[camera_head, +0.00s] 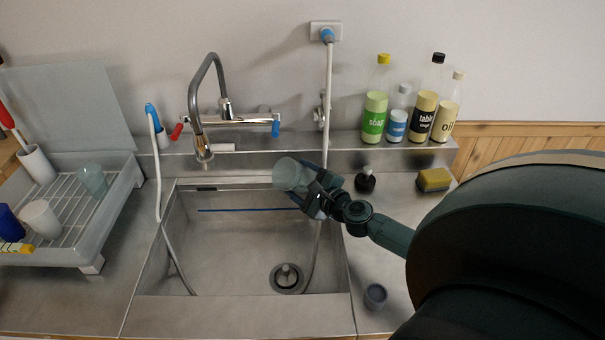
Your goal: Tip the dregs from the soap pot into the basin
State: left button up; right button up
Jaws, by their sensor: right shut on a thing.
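My right gripper (305,190) is shut on a pale, cloudy grey-green pot (288,174), which I take to be the soap pot. The pot is held tilted over the back right part of the basin, above its floor. I cannot tell what is inside the pot, and no liquid shows falling from it. The steel basin (220,245) lies below, with a round drain (287,278) near its front right. My left gripper is not in view.
A small dark bottle (365,181) and a grey cup (375,296) stand right of the basin. A yellow sponge (433,180) lies farther right. Several bottles, one marked soap (375,115), line the back ledge. The tap (204,150) rises behind the basin; a dish rack (70,215) is left.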

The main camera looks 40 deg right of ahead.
aim_at(303, 192)
jog(key=shift+w+d, duration=0.15)
jog(key=shift+d, duration=0.2)
jog(key=shift+f+b, duration=0.6)
notch_tip(303, 192, down, 4)
jog(key=b, duration=0.3)
jog(key=shift+r+b, duration=0.25)
jog(key=shift+b, duration=0.1)
notch_tip(303, 192, up, 4)
jog(key=n+p, duration=0.2)
jog(key=p, duration=0.3)
jog(key=shift+w+a+f+n+h, duration=0.1)
jog(key=shift+n+h, duration=0.3)
jog(key=shift+f, duration=0.6)
pick_arm(q)
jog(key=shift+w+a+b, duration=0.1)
jog(key=shift+b, duration=0.2)
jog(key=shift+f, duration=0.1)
pick_arm(e)
jog(key=shift+f, duration=0.1)
